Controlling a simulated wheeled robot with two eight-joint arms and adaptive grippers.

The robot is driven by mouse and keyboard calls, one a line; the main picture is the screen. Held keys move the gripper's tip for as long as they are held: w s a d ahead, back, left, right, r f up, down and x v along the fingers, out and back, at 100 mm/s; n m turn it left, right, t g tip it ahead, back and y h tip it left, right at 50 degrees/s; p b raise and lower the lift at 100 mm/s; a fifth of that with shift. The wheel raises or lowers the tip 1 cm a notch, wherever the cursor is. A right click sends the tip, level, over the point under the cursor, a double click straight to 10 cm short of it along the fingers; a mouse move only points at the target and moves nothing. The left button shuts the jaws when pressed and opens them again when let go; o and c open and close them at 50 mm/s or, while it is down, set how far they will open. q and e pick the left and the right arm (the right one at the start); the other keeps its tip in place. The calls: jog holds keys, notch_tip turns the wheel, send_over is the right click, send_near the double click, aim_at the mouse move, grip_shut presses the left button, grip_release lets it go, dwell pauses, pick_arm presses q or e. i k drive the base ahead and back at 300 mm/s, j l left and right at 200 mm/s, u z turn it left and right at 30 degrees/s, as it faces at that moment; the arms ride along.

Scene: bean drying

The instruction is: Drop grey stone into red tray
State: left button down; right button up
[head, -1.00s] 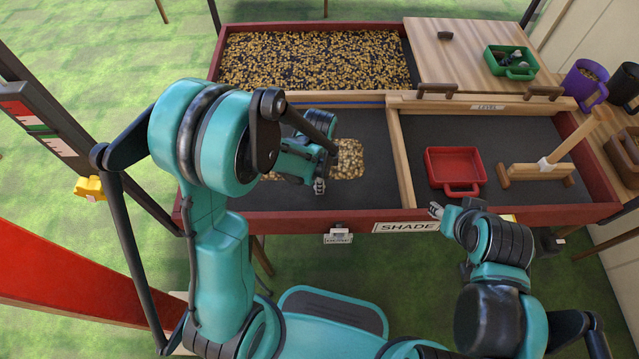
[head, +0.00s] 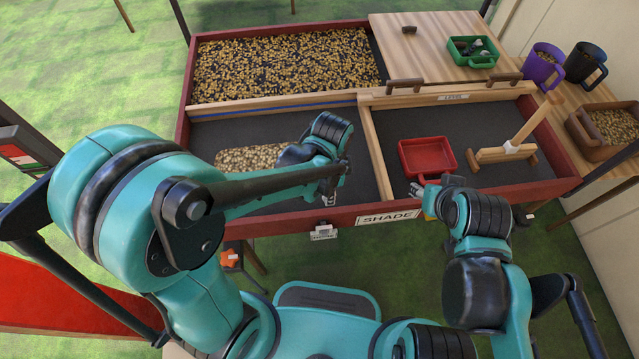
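The red tray (head: 428,143) lies empty on the dark right-hand section of the drying bed, just right of the wooden divider. My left gripper (head: 328,196) hangs over the front of the left section, right of the bean patch (head: 235,161) and left of the divider. Its fingers are small and partly hidden by my arm, so I cannot tell whether they hold anything. I cannot make out the grey stone. My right gripper (head: 422,190) is at the bed's front edge, just in front of the red tray; its finger opening is unclear.
A wooden leveller (head: 502,153) stands right of the tray. A wooden lid (head: 430,65) behind carries a green tray (head: 474,52) with dark items. A purple mug (head: 542,66), black mug (head: 585,62) and bean box (head: 600,128) stand at right. The raised divider (head: 374,150) separates the sections.

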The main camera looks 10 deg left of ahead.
aim_at(421, 158)
jog(key=i+l+u, duration=0.1)
jog(key=l, duration=0.25)
jog(key=i+l+u, duration=0.1)
jog(key=l, duration=0.3)
jog(key=i+l+u, duration=0.1)
jog(key=l, duration=0.3)
jog(key=i+l+u, duration=0.15)
jog(key=l, duration=0.2)
jog(key=i+l+u, duration=0.1)
jog(key=l, duration=0.35)
jog(key=i, duration=0.05)
